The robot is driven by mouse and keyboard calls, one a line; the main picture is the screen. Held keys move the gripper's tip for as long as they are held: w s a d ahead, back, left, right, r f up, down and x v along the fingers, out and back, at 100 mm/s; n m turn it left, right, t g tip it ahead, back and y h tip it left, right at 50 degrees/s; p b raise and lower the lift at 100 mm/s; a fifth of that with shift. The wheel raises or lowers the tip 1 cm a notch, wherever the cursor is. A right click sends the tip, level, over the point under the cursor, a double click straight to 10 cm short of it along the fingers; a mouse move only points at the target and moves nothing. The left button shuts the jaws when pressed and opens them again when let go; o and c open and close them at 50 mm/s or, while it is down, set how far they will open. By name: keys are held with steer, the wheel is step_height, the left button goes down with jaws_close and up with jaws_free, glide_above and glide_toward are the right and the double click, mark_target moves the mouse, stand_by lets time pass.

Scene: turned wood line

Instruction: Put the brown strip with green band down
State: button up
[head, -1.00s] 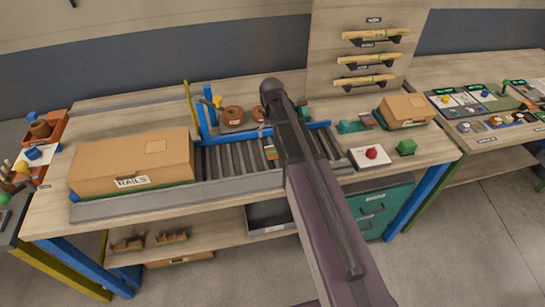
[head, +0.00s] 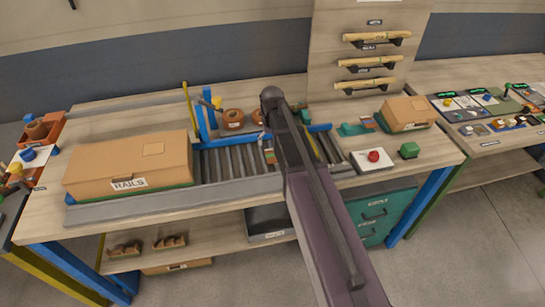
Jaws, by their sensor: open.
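A small brown strip with a green band (head: 269,156) shows on the roller conveyor (head: 228,163), just left of my arm. It appears to rest on the rollers, but it is too small to tell its contact exactly. My gripper (head: 263,138) is mostly hidden behind my own arm; only a small grey part shows just above the strip. It is open. Whether the fingers touch the strip cannot be seen.
A cardboard box labelled RAILS (head: 130,166) stands left of the rollers. A blue post (head: 206,112) rises behind them. A white box with a red button (head: 373,157), a green block (head: 409,150) and a smaller carton (head: 407,112) are to the right.

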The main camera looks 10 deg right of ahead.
mark_target(272, 153)
steer(key=shift+f+b, duration=2.3)
steer(key=shift+f, duration=0.15)
steer(key=shift+f, duration=0.25)
steer(key=c, duration=0.8)
steer(key=shift+r, duration=0.15)
step_height(272, 153, up, 4)
steer(key=p, duration=0.4)
steer(key=s, duration=0.5)
steer(key=s+r, duration=0.1)
steer(key=s, duration=0.4)
steer(key=s+p, duration=0.1)
steer(key=s, duration=0.5)
steer(key=shift+a+r, duration=0.1)
steer(key=shift+r, duration=0.05)
